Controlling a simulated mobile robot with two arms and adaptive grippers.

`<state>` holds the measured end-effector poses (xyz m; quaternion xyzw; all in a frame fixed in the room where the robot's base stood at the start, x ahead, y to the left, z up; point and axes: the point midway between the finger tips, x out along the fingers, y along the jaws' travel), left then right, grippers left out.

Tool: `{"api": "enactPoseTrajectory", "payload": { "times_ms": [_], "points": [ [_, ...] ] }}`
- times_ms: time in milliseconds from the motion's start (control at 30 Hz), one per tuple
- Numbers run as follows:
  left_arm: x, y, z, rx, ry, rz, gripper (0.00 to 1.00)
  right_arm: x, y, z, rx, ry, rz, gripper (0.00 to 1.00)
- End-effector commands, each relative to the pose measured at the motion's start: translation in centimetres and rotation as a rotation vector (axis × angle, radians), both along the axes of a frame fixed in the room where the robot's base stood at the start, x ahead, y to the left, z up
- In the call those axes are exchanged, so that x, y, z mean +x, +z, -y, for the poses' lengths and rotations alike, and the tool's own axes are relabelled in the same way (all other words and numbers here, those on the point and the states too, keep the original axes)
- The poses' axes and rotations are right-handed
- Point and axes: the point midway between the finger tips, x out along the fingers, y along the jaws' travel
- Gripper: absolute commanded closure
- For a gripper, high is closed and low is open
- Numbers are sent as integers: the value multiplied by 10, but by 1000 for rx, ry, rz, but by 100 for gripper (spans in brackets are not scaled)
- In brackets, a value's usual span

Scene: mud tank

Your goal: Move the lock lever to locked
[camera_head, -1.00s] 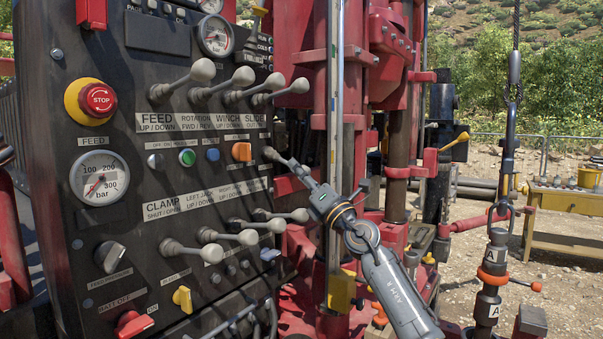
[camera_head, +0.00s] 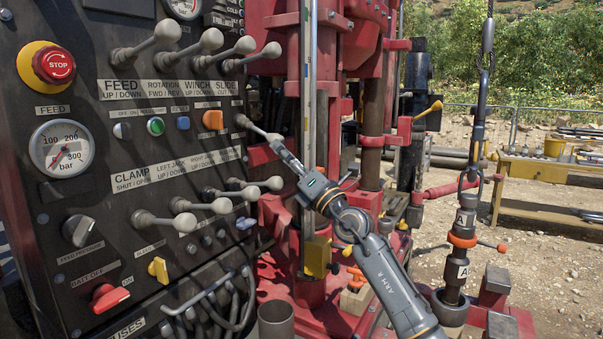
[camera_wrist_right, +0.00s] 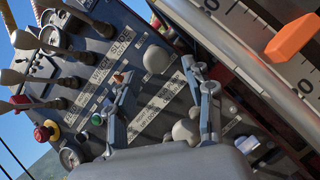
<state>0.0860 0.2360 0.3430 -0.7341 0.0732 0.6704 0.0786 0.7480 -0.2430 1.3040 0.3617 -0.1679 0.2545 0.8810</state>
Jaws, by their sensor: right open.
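What seems to be the lock lever (camera_head: 258,129) is a short handle with a pale grey end, sticking out to the right from the middle of the black panel; its label is not readable. Its round grey knob (camera_wrist_right: 155,58) seems to show in the right wrist view, beyond my fingertips. My right gripper (camera_head: 283,148) is open at the lever's end, reaching in from the lower right. In the right wrist view my open fingers (camera_wrist_right: 165,82) stand apart with nothing gripped between them. Whether a finger touches the lever I cannot tell. My left gripper is not in view.
Grey-knobbed levers stand above (camera_head: 270,51) and below (camera_head: 273,184) my right gripper. An orange switch (camera_head: 213,119) sits left of the lever, and a red stop button (camera_head: 55,65) is at far left. A metal mast (camera_head: 308,90) stands close on the right.

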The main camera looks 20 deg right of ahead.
Motion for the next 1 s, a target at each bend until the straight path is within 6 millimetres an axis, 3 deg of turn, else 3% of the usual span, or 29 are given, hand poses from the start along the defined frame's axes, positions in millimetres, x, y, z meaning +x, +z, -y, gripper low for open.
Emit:
{"api": "enactPoseTrajectory", "payload": {
  "times_ms": [200, 400, 1000],
  "points": [
    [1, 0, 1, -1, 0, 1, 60, -35, -23, 14, -1, 0, -4, 48],
    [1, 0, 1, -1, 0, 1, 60, -52, -32, 21, 0, 1, -2, 48],
    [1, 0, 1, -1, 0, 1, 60, -57, -37, 20, 22, 12, 0, 48]
  ]
}}
